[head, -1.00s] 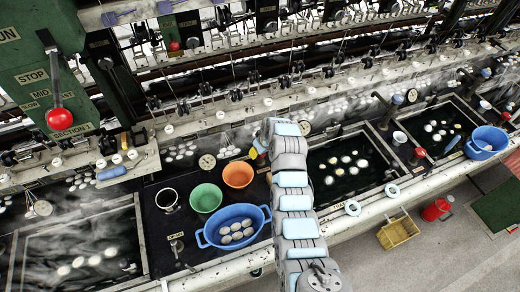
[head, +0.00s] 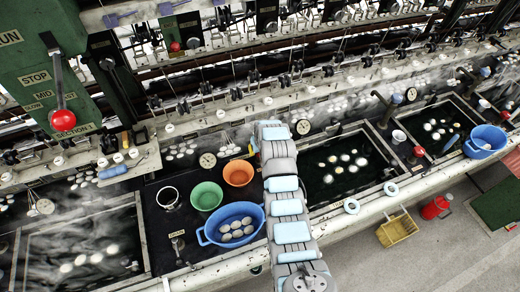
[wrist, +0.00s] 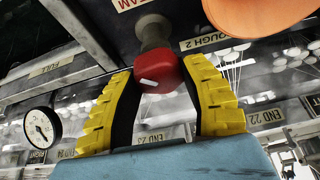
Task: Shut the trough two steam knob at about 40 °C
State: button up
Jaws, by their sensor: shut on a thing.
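A red steam knob (wrist: 158,75) with a white mark sits on a dark stem in the wrist view. A plate ending in "TEAM" and a "TROUGH 2" label are beside it. My gripper (wrist: 161,70) has its two yellow ribbed fingers on either side of the knob, shut on it. A round white dial (wrist: 42,127) with a dark needle is at the left of the wrist view; I cannot read its figures. In the head view my arm hides the knob and the gripper. Trough basins with pale cocoons lie on both sides of the arm.
An orange bowl (head: 238,173), a green bowl (head: 206,196) and a blue basin (head: 231,225) of cocoons stand left of my arm. The orange bowl's edge (wrist: 270,15) is close in the wrist view. Steam drifts over the left basin.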

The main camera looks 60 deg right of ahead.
jog(key=shift+f, duration=0.1)
jog(key=o, duration=1.2)
jog(key=shift+v, duration=6.1)
